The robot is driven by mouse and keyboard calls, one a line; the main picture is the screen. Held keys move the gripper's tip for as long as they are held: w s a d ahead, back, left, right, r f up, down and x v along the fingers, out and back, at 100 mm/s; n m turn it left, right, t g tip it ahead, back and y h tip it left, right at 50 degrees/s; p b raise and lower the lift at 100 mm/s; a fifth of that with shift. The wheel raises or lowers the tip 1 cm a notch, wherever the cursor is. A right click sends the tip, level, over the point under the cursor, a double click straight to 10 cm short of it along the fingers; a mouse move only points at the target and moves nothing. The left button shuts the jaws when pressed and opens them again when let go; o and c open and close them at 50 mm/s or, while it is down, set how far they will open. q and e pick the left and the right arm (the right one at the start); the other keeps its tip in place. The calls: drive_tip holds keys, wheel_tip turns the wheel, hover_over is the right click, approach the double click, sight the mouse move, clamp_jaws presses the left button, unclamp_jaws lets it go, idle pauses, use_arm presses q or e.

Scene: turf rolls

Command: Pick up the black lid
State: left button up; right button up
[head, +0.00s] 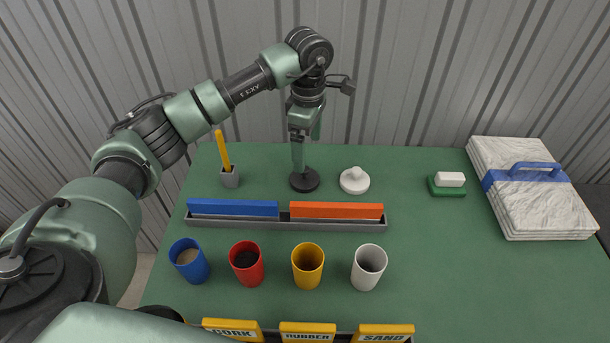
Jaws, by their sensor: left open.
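The black lid (304,181) is a flat dark disc lying on the green table, behind the tray with the orange and blue bars. My left gripper (299,168) points straight down with its fingertips right at the middle of the lid. The jaws are open; the lid's knob is hidden by the fingers, and I cannot tell if they touch it. My right gripper is not in view.
A white lid (354,180) lies close to the right. A grey holder (229,177) with a yellow stick stands left. The grey tray (300,223) and several cups, including a yellow cup (307,265), are in front.

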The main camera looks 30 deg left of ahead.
sight(306, 167)
use_arm(q)
drive_tip(key=shift+w+a+f, duration=0.1)
drive_tip(key=shift+w+f, duration=0.1)
drive_tip(key=shift+f, duration=0.35)
drive_tip(key=shift+w+a+f+p, duration=0.1)
drive_tip(key=shift+f+p, duration=0.25)
drive_tip(key=shift+f, duration=0.9)
drive_tip(key=f+p, duration=0.1)
drive_tip(key=f, duration=0.1)
drive_tip(key=s+f+p, duration=0.1)
drive_tip(key=f, duration=0.1)
drive_tip(key=shift+a+f, duration=0.15)
drive_tip(key=shift+f, duration=0.25)
drive_tip(key=c, duration=1.3)
drive_tip(key=shift+c, duration=0.6)
drive_tip(key=shift+r, duration=0.15)
